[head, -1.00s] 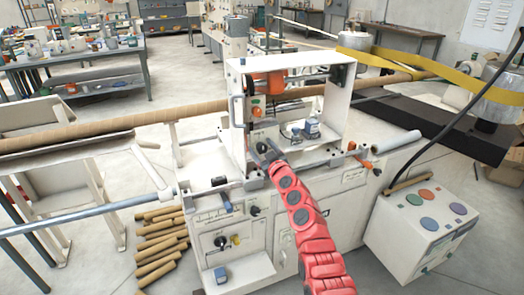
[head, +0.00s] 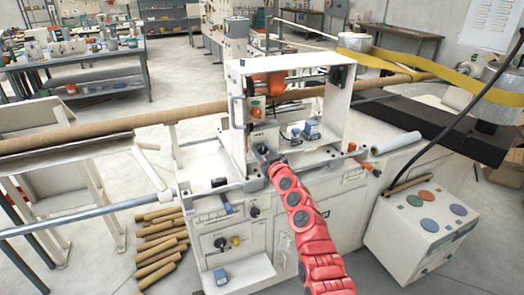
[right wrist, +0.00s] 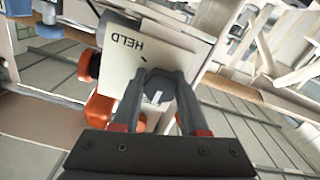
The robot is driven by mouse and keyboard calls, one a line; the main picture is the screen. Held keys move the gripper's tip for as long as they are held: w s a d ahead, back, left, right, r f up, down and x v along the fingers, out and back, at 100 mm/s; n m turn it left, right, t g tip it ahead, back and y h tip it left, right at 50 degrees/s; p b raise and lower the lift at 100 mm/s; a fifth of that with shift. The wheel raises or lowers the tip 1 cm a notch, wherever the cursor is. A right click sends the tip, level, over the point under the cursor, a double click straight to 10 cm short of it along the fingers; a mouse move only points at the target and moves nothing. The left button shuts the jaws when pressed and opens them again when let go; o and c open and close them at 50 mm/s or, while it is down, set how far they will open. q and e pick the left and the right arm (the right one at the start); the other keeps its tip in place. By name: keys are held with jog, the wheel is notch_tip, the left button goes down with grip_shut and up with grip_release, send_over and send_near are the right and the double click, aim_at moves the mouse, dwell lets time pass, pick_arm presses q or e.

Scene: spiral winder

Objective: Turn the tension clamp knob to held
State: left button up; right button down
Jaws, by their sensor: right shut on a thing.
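The tension clamp knob (right wrist: 158,88) is a dark round knob with a short white mark, on a pale plate (right wrist: 160,48) in the right wrist view. The word HELD is printed on that plate, above and left of the knob, and appears upside down. My right gripper (right wrist: 157,95) is shut on the knob, with one finger on each side. In the head view my right gripper (head: 264,154) is at the front of the white winder housing (head: 236,100), and the knob is hidden there. My left gripper is not in view.
Orange parts (right wrist: 99,108) lie close to the left of the fingers in the right wrist view. A control box (head: 425,220) stands at the right, and loose tubes (head: 160,245) lie on the floor at the left.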

jog(key=m, duration=0.3)
jog(key=shift+f+b, duration=0.1)
jog(key=shift+b, duration=0.2)
jog(key=m, duration=0.2)
jog(key=shift+m, duration=0.3)
jog(key=m, duration=0.5)
jog(key=m+p, duration=0.1)
jog(key=m, duration=0.5)
jog(key=shift+m, duration=0.4)
jog(key=m, duration=0.2)
jog(key=shift+m, duration=0.3)
jog(key=shift+m+p, duration=0.4)
jog(key=shift+m, duration=1.5)
